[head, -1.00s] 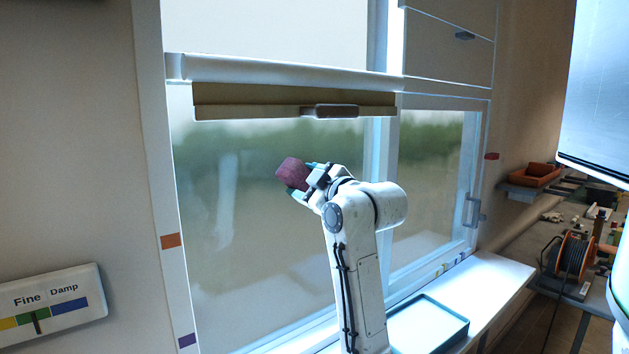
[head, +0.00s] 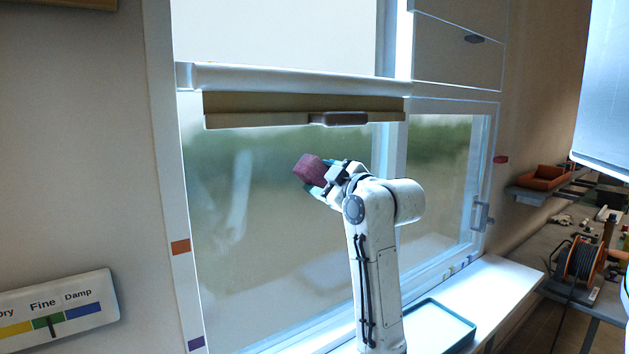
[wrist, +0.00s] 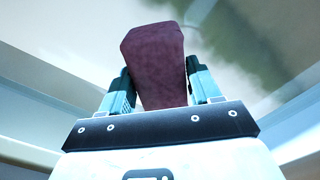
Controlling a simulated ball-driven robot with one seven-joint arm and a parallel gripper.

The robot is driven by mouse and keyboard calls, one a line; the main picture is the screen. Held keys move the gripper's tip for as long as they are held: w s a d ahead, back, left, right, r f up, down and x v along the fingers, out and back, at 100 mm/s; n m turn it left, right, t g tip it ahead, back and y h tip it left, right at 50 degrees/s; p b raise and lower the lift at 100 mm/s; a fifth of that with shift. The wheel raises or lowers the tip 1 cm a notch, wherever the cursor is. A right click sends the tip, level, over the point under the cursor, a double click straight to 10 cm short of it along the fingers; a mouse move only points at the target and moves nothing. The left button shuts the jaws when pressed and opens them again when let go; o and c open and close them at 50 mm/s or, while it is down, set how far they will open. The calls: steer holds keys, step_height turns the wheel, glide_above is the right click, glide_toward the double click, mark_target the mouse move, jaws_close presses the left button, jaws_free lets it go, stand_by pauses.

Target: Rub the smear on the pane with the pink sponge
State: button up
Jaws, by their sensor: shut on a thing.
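My gripper (head: 326,175) is shut on the pink sponge (head: 309,169), which looks dark pink and blocky. In the wrist view the sponge (wrist: 155,62) stands up between the two teal fingers of my gripper (wrist: 157,85). The pane (head: 275,250) is the large left window glass behind them. A pale whitish smear (head: 236,195) runs up and down on the pane, to the left of the sponge. The sponge appears apart from the smear; I cannot tell whether it touches the glass.
The window frame post (head: 393,140) stands to the right. A shallow tray (head: 440,325) lies on the white sill (head: 500,280). A cable reel (head: 578,260) and an orange bin (head: 545,177) are at the far right.

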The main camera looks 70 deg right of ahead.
steer(key=shift+s+d, duration=0.45)
steer(key=shift+d, duration=0.3)
steer(key=shift+s+d, duration=0.45)
steer(key=shift+d, duration=0.3)
steer(key=shift+s+d, duration=0.45)
steer(key=shift+d, duration=0.3)
steer(key=shift+v, duration=3)
steer(key=shift+a, duration=0.1)
steer(key=v, duration=0.3)
steer(key=shift+w+f, duration=0.1)
